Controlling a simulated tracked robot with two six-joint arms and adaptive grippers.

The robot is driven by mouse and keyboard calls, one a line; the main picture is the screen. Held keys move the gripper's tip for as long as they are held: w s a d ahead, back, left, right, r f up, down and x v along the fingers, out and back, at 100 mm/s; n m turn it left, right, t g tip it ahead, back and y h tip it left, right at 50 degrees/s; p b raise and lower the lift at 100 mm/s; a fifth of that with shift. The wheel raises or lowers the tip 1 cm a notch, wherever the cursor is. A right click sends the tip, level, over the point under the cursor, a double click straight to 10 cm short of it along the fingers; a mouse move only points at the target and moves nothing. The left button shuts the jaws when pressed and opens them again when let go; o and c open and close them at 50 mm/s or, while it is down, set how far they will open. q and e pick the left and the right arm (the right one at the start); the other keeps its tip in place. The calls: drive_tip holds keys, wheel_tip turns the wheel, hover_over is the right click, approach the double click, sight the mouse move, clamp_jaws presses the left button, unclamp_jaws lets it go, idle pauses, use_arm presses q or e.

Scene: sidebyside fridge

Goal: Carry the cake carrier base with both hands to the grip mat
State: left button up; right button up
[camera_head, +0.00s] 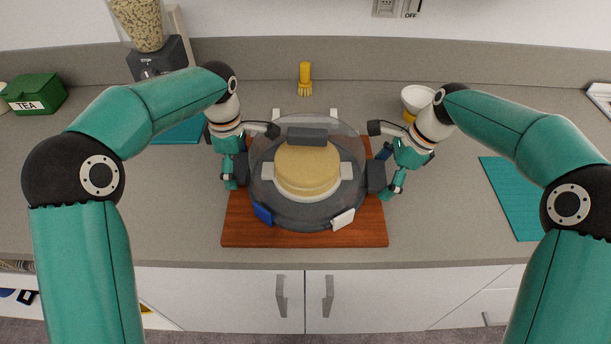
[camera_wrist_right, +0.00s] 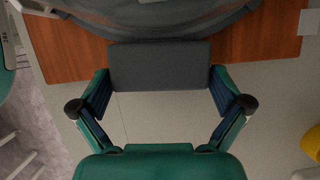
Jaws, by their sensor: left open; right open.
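The cake carrier base (camera_head: 290,217) is a round dark grey tray with a grey block handle on each side. It sits on a reddish wooden board (camera_head: 240,228) and bears a yellow layered cake (camera_head: 307,172) under a clear dome. My left gripper (camera_head: 235,178) is open at the left handle. My right gripper (camera_head: 388,182) is open at the right handle (camera_head: 376,176). In the right wrist view, this handle (camera_wrist_right: 160,66) lies between the spread fingertips (camera_wrist_right: 160,85); contact is unclear. Teal mats lie at the right (camera_head: 508,195) and back left (camera_head: 180,131); I cannot tell which is the grip mat.
A white bowl (camera_head: 417,97) stands behind my right gripper. A yellow brush (camera_head: 305,80) is at the back wall. A grain-filled dispenser (camera_head: 148,35) and a green tea box (camera_head: 35,93) are at the back left. Bare counter separates the board from the right mat.

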use_arm(q)
drive_tip(key=shift+c, duration=0.2)
use_arm(e)
drive_tip(key=shift+c, duration=0.2)
use_arm(q)
drive_tip(key=c, duration=1.2)
use_arm(e)
drive_tip(key=c, duration=1.2)
drive_tip(key=shift+r, duration=0.15)
use_arm(q)
drive_tip(key=shift+r, duration=0.2)
use_arm(e)
drive_tip(key=shift+w+r, duration=0.1)
drive_tip(key=shift+r, duration=0.05)
